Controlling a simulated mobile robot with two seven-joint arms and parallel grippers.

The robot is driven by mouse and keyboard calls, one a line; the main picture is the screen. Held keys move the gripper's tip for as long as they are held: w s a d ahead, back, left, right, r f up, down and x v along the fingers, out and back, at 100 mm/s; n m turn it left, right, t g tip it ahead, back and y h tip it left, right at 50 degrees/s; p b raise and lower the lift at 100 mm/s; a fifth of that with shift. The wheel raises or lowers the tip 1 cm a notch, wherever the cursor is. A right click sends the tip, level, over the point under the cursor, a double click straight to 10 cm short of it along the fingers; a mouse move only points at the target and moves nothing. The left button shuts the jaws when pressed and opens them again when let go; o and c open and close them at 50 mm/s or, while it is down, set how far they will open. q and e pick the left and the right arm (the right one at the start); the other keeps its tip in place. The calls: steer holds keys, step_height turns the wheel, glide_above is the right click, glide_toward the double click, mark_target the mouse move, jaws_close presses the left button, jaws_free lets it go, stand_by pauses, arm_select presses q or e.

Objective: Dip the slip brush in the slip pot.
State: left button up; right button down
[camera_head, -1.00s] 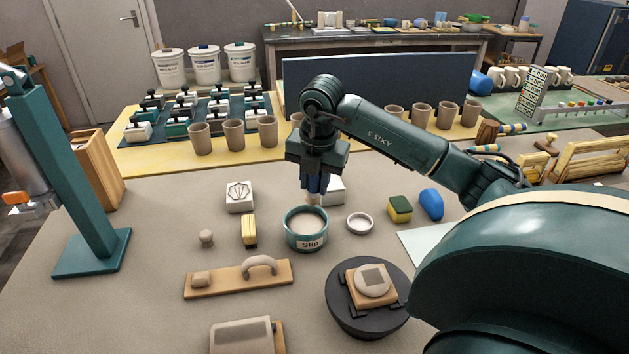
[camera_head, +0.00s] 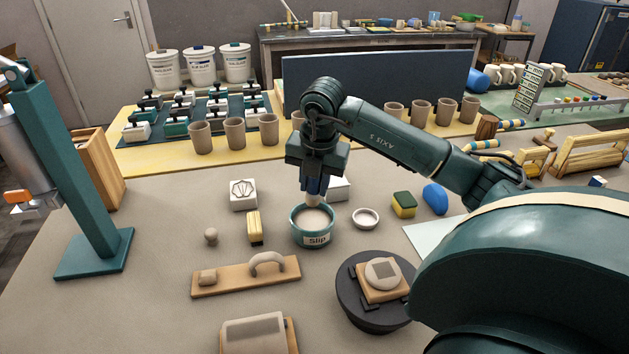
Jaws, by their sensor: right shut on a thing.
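The slip pot (camera_head: 315,240) is a round teal tub with a "Slip" label, standing upright on the table and filled with pale beige slip. My right gripper (camera_head: 316,184) is above its back rim, shut on the slip brush (camera_head: 312,200). The gripper hides the rest of the brush. My left gripper is not in view.
A small white dish (camera_head: 366,218) stands right of the pot, and a yellow-and-black block (camera_head: 255,228) left. A white block (camera_head: 338,190) is behind. A board with a clay handle (camera_head: 245,276) and a dark turntable (camera_head: 375,319) lie in front.

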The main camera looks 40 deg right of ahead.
mark_target(314, 205)
step_height(314, 205, down, 4)
steer(key=b, duration=0.2)
steer(key=shift+b, duration=0.35)
step_height(314, 205, down, 2)
steer(key=shift+f+b, duration=0.1)
steer(key=shift+b, duration=0.75)
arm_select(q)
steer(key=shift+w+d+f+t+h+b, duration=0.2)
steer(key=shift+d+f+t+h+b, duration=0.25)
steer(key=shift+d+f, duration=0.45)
arm_select(e)
steer(key=shift+f, duration=0.55)
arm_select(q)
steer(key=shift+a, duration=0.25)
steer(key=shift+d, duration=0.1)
arm_select(e)
steer(key=shift+r, duration=0.1)
steer(key=shift+s+a+r+p, duration=0.1)
steer(key=shift+s+r+p, duration=0.05)
steer(key=shift+r+p, duration=0.6)
steer(key=shift+s+a+r+p, duration=0.1)
steer(key=shift+s+r+p, duration=0.1)
steer(key=shift+r+p, duration=0.5)
steer(key=shift+s+r+p, duration=0.15)
steer(key=shift+r+p, duration=0.3)
steer(key=shift+r, duration=0.6)
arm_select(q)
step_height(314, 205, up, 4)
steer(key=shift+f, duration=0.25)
